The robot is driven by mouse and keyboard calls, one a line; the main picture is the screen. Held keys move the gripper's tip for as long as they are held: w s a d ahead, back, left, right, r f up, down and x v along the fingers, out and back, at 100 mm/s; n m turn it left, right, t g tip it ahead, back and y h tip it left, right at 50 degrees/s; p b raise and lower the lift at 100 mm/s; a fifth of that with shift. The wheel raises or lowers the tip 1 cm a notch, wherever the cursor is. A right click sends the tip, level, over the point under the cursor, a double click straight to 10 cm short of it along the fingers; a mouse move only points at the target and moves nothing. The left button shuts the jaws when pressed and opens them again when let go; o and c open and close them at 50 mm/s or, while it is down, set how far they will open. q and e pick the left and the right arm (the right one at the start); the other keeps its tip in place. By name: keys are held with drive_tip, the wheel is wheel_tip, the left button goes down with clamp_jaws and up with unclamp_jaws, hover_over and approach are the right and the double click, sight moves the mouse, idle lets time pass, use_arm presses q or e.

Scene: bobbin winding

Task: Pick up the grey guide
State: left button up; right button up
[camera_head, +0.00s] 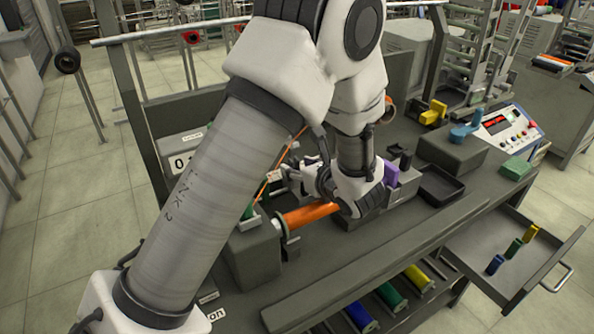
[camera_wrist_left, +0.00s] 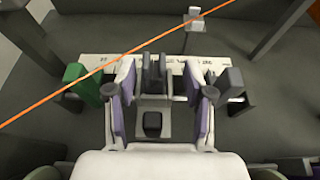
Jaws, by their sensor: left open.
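A dark grey forked piece (camera_wrist_left: 154,76), which looks like the grey guide, stands upright on a pale mount in the left wrist view. My left gripper (camera_wrist_left: 161,108) is open, with its two purple-padded fingers on either side of it; a gap shows on both sides. In the head view my left arm reaches down over the winding bench, and the wrist hides the guide and most of the gripper. My right gripper is in neither view.
A green block (camera_wrist_left: 84,86) and a grey block (camera_wrist_left: 231,82) flank the fingers along a white scale strip. An orange wire (camera_wrist_left: 60,93) crosses beyond. An orange bobbin (camera_head: 308,214) lies left of the wrist. An open drawer (camera_head: 515,280) juts out at right.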

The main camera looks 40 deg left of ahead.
use_arm(q)
drive_tip(key=shift+s+r, duration=0.35)
drive_tip(key=shift+s, duration=0.05)
drive_tip(key=shift+c, duration=0.7)
drive_tip(key=shift+d+r, duration=0.1)
drive_tip(key=shift+d, duration=0.15)
drive_tip(key=c, duration=0.6)
drive_tip(key=shift+w, duration=0.1)
clamp_jaws()
